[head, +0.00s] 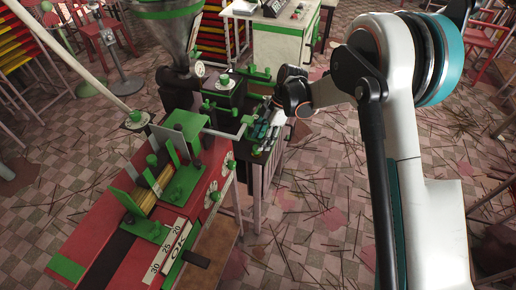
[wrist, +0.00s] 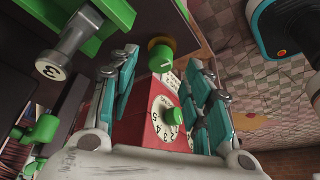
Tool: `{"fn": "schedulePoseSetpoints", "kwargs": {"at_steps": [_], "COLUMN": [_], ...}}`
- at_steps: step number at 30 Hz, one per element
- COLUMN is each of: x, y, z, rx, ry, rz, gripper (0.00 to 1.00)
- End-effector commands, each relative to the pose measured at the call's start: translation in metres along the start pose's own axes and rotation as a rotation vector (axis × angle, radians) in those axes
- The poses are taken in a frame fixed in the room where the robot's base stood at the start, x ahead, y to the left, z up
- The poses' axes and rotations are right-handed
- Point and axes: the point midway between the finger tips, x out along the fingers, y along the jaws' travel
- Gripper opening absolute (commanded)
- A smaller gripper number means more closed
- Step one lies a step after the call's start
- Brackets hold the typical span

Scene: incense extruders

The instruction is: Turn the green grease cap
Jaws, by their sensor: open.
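A round green cap (wrist: 161,58) with a pale mark sits on a brass-coloured ring in the wrist view; it looks like the grease cap. My gripper (wrist: 164,62) is open, with one teal-padded finger to the left of the cap and one to the right. The cap appears between the fingertips, with gaps visible on both sides; I cannot tell how far away it is in depth. In the head view my gripper (head: 262,138) is beside the machine's right side, and I cannot single out the cap there.
A green knob (wrist: 174,116) on a white numbered dial (wrist: 160,122) lies beyond the fingers. A grey lever marked 3 (wrist: 62,57) is at upper left. The red machine bed (head: 105,205) carries green clamps. The floor (head: 310,215) at right is strewn with thin sticks.

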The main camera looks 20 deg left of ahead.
Motion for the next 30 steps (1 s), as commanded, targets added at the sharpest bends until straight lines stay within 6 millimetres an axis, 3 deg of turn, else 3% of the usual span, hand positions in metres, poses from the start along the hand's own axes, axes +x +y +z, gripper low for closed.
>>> {"fn": "schedulePoseSetpoints", "kwargs": {"at_steps": [3,7,19,25,30], "x": [0.021,0.032,0.038,0.038,0.038], "y": [0.0,0.0,0.0,0.0,0.0], "z": [0.0,0.0,0.0,0.0,0.0], "rx": [-0.002,-0.001,0.0,0.0,0.001], "ry": [0.0,0.0,0.0,0.0,0.0], "rz": [-0.001,-0.001,0.0,0.0,0.0], "gripper": [0.45,0.45,0.45,0.02,0.01]}}
